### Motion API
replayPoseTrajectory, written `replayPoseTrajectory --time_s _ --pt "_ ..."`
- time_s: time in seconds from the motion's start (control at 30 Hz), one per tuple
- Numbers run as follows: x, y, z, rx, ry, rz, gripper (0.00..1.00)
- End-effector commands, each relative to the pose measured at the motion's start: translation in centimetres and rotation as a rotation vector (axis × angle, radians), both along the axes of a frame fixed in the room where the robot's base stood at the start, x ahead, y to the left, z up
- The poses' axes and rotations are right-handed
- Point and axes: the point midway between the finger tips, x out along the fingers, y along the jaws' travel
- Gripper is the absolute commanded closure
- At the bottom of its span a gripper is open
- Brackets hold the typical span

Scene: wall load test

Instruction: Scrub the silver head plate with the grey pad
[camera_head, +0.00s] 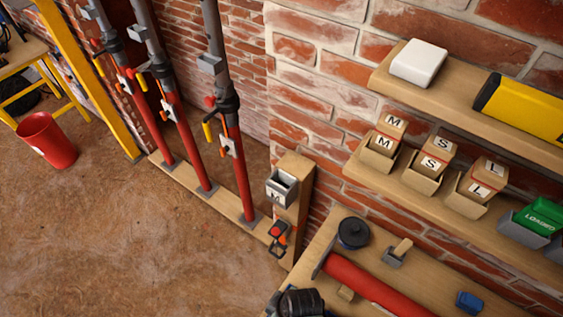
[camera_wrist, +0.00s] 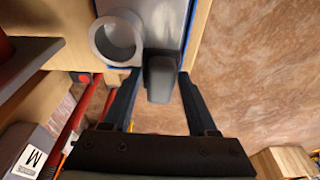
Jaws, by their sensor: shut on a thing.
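In the wrist view my gripper (camera_wrist: 158,78) is shut on a dark grey pad (camera_wrist: 160,85), held between its two dark fingers. Ahead of it is a silver plate (camera_wrist: 168,22) with blue edging, in front of a pale wooden board. A round grey ring or cup (camera_wrist: 117,38) sits at the plate's left. The far end of the pad overlaps the plate's lower part in the picture; I cannot tell whether they touch. I cannot make out my gripper, pad or this plate in the head view.
Red and grey props (camera_head: 240,170) stand along the brick wall. A grey bin (camera_head: 282,187) marked M is on a wooden post. A workbench (camera_head: 440,270) holds a red tool and small items. Shelves above carry labelled boxes. A red bucket (camera_head: 47,140) stands on open floor.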

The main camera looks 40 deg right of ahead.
Motion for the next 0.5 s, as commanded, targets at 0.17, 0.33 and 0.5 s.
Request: replayPoseTrajectory --time_s 0.17,0.33,0.5 --pt "0.2 -0.1 1.7 -0.003 -0.007 0.001 1.00" --pt "0.2 -0.1 3.5 -0.003 -0.006 0.002 1.00" --pt "0.2 0.0 5.2 -0.001 -0.005 0.002 1.00"
